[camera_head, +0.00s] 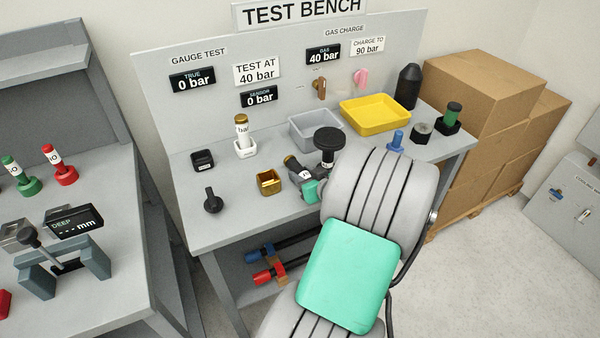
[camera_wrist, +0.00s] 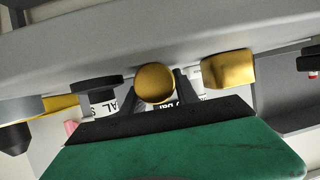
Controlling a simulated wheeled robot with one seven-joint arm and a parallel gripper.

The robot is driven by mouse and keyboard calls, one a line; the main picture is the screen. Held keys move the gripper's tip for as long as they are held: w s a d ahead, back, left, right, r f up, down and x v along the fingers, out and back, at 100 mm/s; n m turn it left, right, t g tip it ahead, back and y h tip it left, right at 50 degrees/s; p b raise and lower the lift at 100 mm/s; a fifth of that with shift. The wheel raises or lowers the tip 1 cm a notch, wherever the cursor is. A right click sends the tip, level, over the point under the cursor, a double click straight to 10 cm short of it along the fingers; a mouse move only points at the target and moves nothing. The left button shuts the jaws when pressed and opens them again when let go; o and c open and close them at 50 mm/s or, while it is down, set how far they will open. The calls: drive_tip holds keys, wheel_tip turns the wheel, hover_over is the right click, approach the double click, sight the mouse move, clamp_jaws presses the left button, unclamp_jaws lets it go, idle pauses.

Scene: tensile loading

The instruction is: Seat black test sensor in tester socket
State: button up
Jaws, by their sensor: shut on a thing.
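My gripper (camera_head: 298,172) is low over the front of the test bench, shut on a sensor (camera_head: 291,162). The sensor looks dark with a brassy end in the head view and lies tilted. In the wrist view its round brass end (camera_wrist: 155,83) shows between the fingers (camera_wrist: 160,95), with part of a printed "bar" label; the rest is hidden. An open-topped brass socket (camera_head: 269,183) stands on the bench just left of my gripper; it also shows in the wrist view (camera_wrist: 228,70). A small black square block (camera_head: 203,160) stands further left; I cannot tell which is the tester socket.
A white-labelled sensor (camera_head: 241,130) stands in a white holder. A black knob (camera_head: 212,201) is front left. A wide black-topped piece (camera_head: 329,138) stands close behind my gripper. Grey (camera_head: 315,117) and yellow (camera_head: 397,122) trays lie behind.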

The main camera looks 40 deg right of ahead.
clamp_jaws()
drive_tip(key=shift+r, duration=0.15)
